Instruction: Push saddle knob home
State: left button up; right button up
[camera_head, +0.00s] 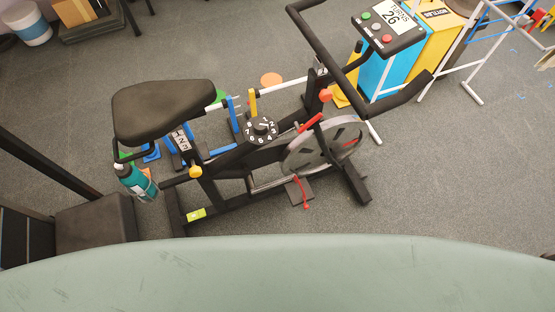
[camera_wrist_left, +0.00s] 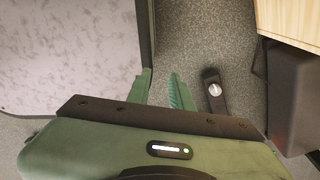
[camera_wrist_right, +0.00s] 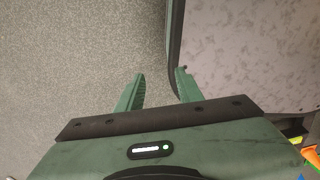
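An exercise bike stands on the grey floor in the head view. Its black saddle (camera_head: 165,105) is at the upper left of the frame. A round yellow knob (camera_head: 195,171) sits low on the saddle post, below the saddle; I cannot tell how far in it sits. My left gripper (camera_wrist_left: 160,73) is open and empty in the left wrist view. My right gripper (camera_wrist_right: 160,72) is open and empty in the right wrist view. Neither gripper shows in the head view, so both are out of sight of the bike there.
The bike carries a numbered black dial (camera_head: 261,129), a flywheel (camera_head: 298,158), handlebars and a console (camera_head: 388,25). A teal bottle (camera_head: 137,182) hangs left of the post. Pale mottled panels (camera_wrist_left: 65,50) (camera_wrist_right: 255,45) lie beside the grippers. A dark box (camera_wrist_left: 295,100) stands right of the left gripper.

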aim_at(195, 171)
jog(key=u, duration=0.9)
